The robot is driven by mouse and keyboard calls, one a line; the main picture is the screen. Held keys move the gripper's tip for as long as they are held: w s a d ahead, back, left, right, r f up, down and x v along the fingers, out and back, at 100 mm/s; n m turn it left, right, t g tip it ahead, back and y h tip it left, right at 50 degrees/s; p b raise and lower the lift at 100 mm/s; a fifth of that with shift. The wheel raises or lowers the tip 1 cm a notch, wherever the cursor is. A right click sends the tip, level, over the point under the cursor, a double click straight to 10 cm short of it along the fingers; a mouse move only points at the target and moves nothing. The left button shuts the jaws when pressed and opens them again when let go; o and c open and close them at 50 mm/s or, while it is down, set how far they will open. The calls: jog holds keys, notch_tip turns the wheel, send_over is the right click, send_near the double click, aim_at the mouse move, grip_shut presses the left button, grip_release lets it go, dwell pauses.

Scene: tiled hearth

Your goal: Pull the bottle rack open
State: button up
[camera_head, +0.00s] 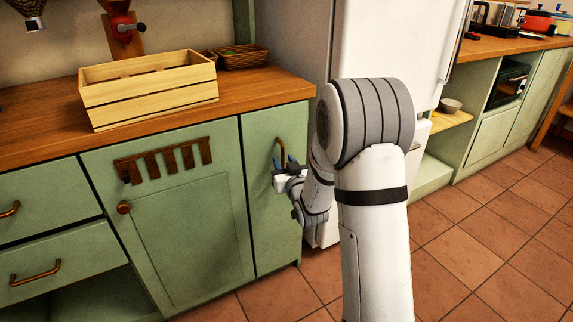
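The bottle rack appears to be the narrow green pull-out front (274,215) at the right end of the counter, beside the fridge. It looks flush with the cabinet, and no bottles show. Its upright brass handle (278,149) is near the top of the front. My gripper (285,165) is at the handle's lower part. Its two blue-grey fingers stand apart, one on each side of the handle as seen here. I cannot tell whether they touch it. The handle's lower end is hidden by the gripper.
A green cabinet door (180,240) with a round knob is left of the narrow front. A wooden crate (150,90) and a wicker basket (243,56) stand on the counter (270,88). The white fridge (385,50) is close on the right. Tiled floor (470,245) is clear at right.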

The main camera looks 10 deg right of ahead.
jog(key=shift+w, duration=0.3)
grip_shut()
dwell(0.4)
